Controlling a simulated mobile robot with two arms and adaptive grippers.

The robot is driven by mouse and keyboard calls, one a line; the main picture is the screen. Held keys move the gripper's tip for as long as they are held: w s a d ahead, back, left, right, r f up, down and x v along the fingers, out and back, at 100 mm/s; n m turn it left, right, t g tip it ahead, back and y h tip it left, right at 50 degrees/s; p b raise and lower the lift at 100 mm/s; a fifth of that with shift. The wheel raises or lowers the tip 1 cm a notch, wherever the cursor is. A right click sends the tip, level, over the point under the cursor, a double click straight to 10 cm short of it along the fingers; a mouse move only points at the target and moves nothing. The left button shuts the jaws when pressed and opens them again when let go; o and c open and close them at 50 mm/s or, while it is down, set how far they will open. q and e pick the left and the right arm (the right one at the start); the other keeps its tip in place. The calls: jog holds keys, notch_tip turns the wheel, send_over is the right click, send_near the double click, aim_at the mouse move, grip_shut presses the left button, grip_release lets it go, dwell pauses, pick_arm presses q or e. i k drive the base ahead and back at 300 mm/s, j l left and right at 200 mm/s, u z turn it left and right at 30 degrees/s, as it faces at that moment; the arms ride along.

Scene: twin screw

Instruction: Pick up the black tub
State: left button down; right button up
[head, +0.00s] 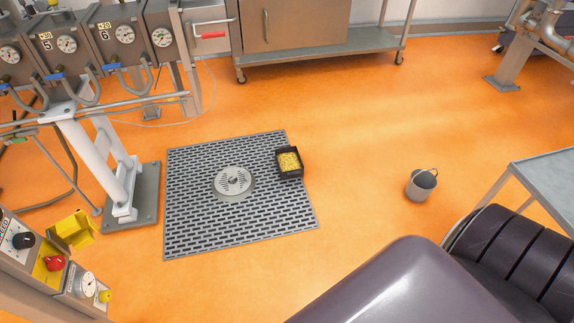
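The black tub (280,172) is a small open box holding yellow pieces. It sits upright on the right edge of a grey floor grate (190,222), near the middle of the head view. Neither gripper shows in the head view. A dark smooth rounded form at the lower right seems to be part of my own arm, and no fingers can be seen on it.
A grey bucket (421,187) stands on the orange floor right of the tub. A metal table (549,172) is at the right edge. Gauges and pipes (125,38) line the left, and a wheeled steel cabinet (300,25) stands at the back. The floor between tub and bucket is clear.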

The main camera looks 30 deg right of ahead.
aim_at(289, 161)
jog(key=z, duration=2.3)
jog(key=u, duration=1.2)
jog(key=i+l+u, duration=0.1)
jog(key=u, duration=0.3)
jog(key=i+l+u, duration=0.15)
jog(key=u, duration=0.3)
jog(key=i+l+u, duration=0.2)
jog(key=i+l, duration=0.15)
jog(key=l, duration=0.3)
jog(key=i+l+u, duration=0.2)
jog(key=i+l, duration=0.15)
jog(key=l, duration=0.3)
jog(key=i+l+u, duration=0.15)
jog(key=l, duration=0.2)
jog(key=i+l+u, duration=0.1)
jog(key=l, duration=0.25)
jog(key=i+l+u, duration=0.1)
jog(key=l, duration=0.3)
